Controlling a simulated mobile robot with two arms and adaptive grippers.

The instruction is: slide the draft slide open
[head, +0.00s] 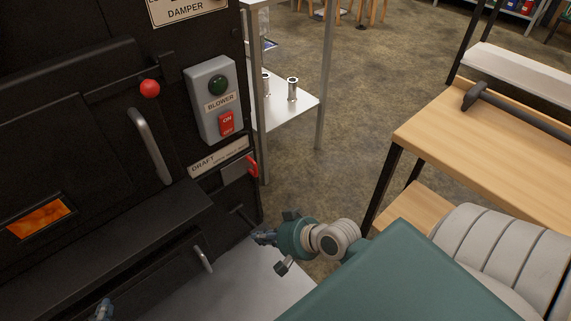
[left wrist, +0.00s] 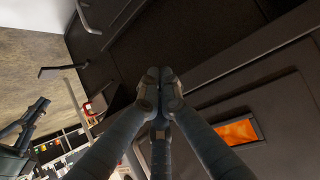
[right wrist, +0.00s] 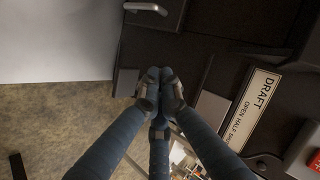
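The draft slide is a small grey plate (head: 238,169) with a red handle (head: 252,167) at its right end, on the black evaporator front under the DRAFT label (head: 218,157). The plate also shows in the right wrist view (right wrist: 211,108), just right of my fingers; its red handle is not visible there. The red handle shows in the left wrist view (left wrist: 88,107). My right gripper (head: 262,237) is below the slide and apart from it in the head view; its fingertips (right wrist: 160,76) are together and empty. My left gripper (head: 104,308) is low at left; its fingertips (left wrist: 160,76) are together and empty.
Above the slide is a grey blower box (head: 212,99) with a red switch. Silver handles are on the upper door (head: 150,146) and lower door (head: 203,259). A metal shelf (head: 290,110) stands right of the evaporator. A wooden bench (head: 480,130) is at right; floor lies between.

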